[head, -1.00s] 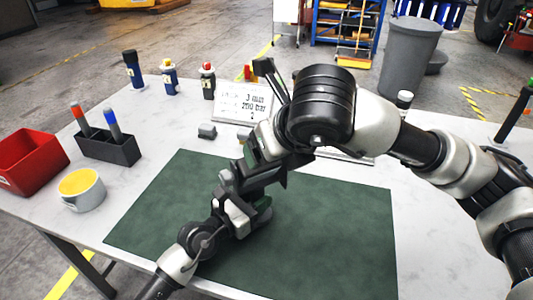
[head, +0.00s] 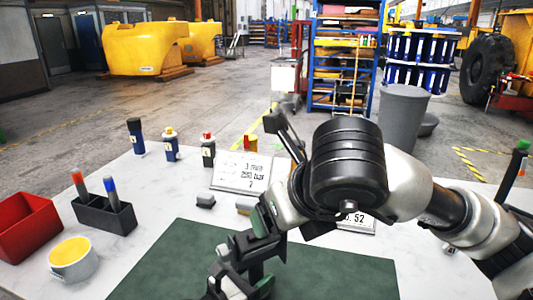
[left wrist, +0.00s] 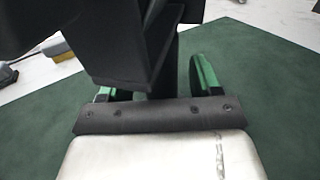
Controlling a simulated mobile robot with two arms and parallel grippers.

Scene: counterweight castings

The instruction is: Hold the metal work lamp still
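I cannot make out a metal work lamp in either view. My left gripper (head: 250,262) is low in the head view, over the dark green mat (head: 180,262), partly cut off by the bottom edge. In the left wrist view its green-padded fingers (left wrist: 153,82) stand apart. A black angular part comes down from the top and partly hides the space between them; I cannot tell whether it is touched. My right arm comes in from the right, and its gripper end (head: 272,212) meets or overlaps the left gripper. Its fingers are not clear.
A red bin (head: 28,226), a yellow-lined cup (head: 73,260) and a black marker holder (head: 103,216) stand at left. Several small bottles (head: 171,147), a white sign (head: 240,173) and a small grey block (head: 205,201) are farther back. A grey trash can (head: 402,118) stands beyond the table.

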